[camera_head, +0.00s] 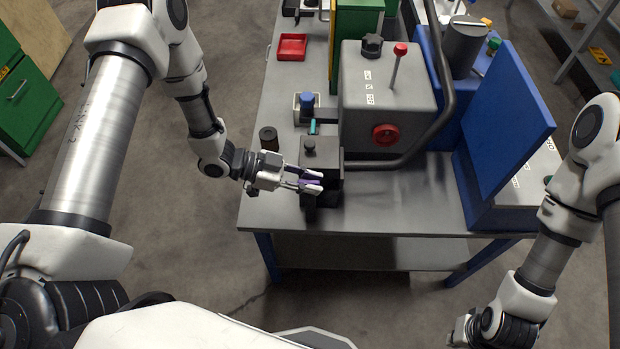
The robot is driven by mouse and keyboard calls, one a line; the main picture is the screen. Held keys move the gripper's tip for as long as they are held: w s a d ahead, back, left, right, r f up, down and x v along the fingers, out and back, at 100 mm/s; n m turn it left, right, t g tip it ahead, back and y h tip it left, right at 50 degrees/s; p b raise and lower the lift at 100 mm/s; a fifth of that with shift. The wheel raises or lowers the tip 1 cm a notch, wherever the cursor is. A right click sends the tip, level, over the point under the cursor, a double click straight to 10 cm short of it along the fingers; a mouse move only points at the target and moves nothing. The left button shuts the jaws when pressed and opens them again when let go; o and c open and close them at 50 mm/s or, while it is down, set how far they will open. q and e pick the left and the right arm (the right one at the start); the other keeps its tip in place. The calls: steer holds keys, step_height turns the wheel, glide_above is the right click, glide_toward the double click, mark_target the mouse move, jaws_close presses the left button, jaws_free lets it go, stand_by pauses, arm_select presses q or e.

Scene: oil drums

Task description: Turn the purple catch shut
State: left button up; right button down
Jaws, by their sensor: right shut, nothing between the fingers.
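The purple catch (309,182) is a small part on the front of a dark grey box (320,152) with a black knob, near the table's front left. My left gripper (317,181) reaches in from the left, with its two fingers on either side of the catch. The fingers hide most of the catch, so its angle is unclear. I cannot tell whether the fingers press on it. My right gripper (463,332) is low at the bottom right, away from the table, shut and empty. Its fingertips are hardly visible.
The metal table (405,205) has free room at its front. A grey machine (385,100) with a red knob and a bent dark bar stands behind the box. A dark cylinder (268,138) stands left of the box. A blue panel (507,120) rises at the right.

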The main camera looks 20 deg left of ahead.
arm_select(q)
steer(key=shift+a, duration=0.2)
jaws_close()
steer(key=m+g, duration=0.4)
steer(key=g, duration=0.1)
steer(key=shift+m+h, duration=0.3)
jaws_free()
steer(key=shift+d, duration=0.1)
